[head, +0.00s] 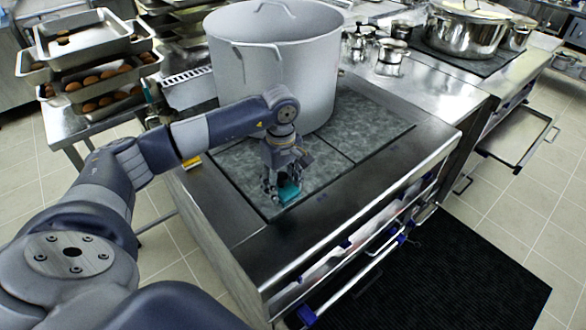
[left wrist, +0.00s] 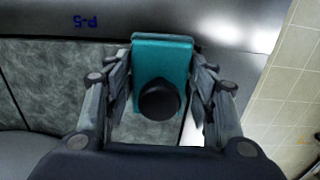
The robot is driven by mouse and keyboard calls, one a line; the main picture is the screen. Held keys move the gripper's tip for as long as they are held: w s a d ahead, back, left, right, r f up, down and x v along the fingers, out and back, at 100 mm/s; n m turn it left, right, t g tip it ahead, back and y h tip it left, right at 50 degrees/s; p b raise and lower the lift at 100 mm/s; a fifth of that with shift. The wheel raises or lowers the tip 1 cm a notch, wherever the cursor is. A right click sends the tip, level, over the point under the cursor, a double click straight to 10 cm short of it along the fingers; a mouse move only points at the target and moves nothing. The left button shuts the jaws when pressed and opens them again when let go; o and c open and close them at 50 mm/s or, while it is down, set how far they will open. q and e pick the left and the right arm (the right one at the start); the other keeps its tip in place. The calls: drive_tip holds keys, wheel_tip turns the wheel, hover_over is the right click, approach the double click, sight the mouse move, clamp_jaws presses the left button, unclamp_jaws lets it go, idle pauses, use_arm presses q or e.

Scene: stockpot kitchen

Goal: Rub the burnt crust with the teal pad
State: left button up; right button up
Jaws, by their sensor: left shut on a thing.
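My left gripper (head: 283,187) is shut on the teal pad (head: 289,194) and holds it over the front part of the grey cooktop. In the left wrist view the teal pad (left wrist: 162,60) with its round black knob (left wrist: 159,100) sits between the two fingers (left wrist: 160,105). The mottled grey plate (head: 240,172), which also shows in the left wrist view (left wrist: 40,80), lies under and beside the pad. I cannot tell whether the pad touches the surface. No distinct burnt crust can be made out; the pad and gripper hide part of the plate. My right gripper is not in view.
A large stockpot (head: 275,65) stands on the cooktop just behind my gripper. Stacked trays with brown rolls (head: 95,75) stand at the left. Small steel pots (head: 392,55) and another large pot (head: 465,28) are at the back right. A dark mat (head: 450,270) lies on the floor.

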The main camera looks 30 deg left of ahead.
use_arm(q)
drive_tip(key=shift+r+p, duration=0.4)
drive_tip(key=shift+r, duration=0.7)
